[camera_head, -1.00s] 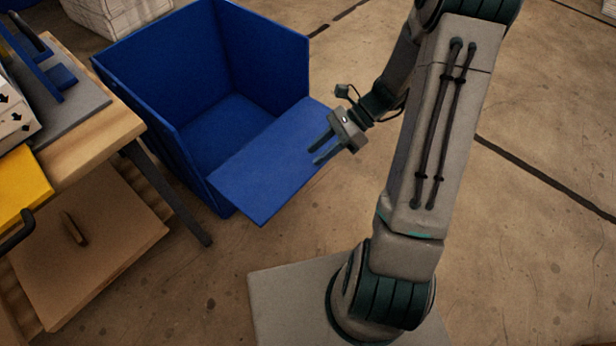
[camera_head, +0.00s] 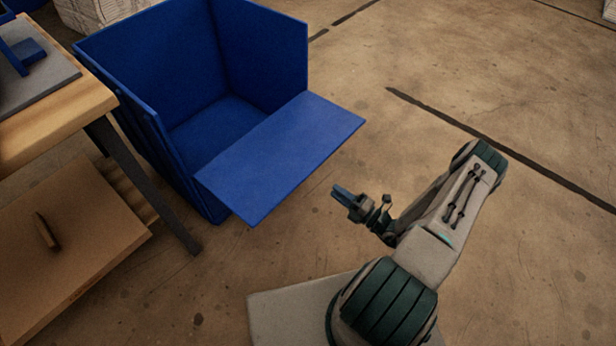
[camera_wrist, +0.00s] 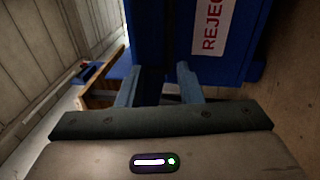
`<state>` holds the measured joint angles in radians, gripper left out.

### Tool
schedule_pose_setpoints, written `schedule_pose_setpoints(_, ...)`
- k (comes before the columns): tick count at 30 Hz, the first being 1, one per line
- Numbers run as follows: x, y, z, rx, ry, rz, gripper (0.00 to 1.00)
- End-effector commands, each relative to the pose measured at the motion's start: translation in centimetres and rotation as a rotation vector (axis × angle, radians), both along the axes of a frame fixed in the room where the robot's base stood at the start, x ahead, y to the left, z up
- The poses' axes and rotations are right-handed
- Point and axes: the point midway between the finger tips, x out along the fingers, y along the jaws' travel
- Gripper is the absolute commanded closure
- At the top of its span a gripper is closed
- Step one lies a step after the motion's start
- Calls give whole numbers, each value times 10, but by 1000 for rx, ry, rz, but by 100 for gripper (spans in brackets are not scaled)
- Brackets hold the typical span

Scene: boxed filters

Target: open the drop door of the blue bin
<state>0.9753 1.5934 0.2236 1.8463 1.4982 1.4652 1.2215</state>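The blue bin (camera_head: 160,65) stands on the floor at the upper left of the head view. Its drop door (camera_head: 280,150) is folded down and sticks out from the front, about level, leaving the front open and the empty inside visible. My gripper (camera_head: 343,194) is just past the door's near right edge in the head view, apart from it. In the wrist view my gripper (camera_wrist: 157,82) has its two fingers spread with nothing between them. A blue panel (camera_wrist: 168,40) with a white label in red letters reading "REJEC" is ahead there.
A wooden-topped table (camera_head: 70,112) with a dark leg stands close to the bin's left. The concrete floor (camera_head: 480,80) to the right is clear.

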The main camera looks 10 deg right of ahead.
Motion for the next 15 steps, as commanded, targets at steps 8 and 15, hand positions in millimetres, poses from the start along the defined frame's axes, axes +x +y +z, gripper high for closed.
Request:
schedule_pose_setpoints(8, 8, 3, -17, 59, 31, -54, 67)
schedule_pose_setpoints(15, 44, 31, -10, 57, 29, -49, 67)
